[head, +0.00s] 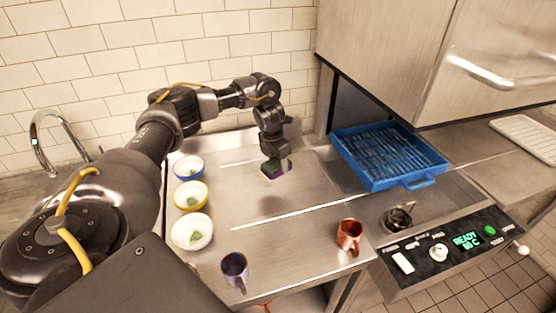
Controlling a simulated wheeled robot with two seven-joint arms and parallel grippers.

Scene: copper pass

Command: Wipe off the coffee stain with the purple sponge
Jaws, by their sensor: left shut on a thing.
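My left gripper (275,163) reaches in from the left, pointing down over the middle back of the steel counter (300,205). It is shut on a small sponge (278,175) with a purple lower edge and a greenish upper part. The sponge is at or just above the counter surface; I cannot tell if it touches. No coffee stain shows clearly; it may be hidden under the sponge or lost among the reflections. My right gripper is not in view.
Blue (188,168), yellow (190,195) and white (192,231) bowls line the counter's left side. A dark blue mug (235,267) and a copper mug (350,235) stand near the front. A blue rack (417,182) and a control panel (447,248) are at right.

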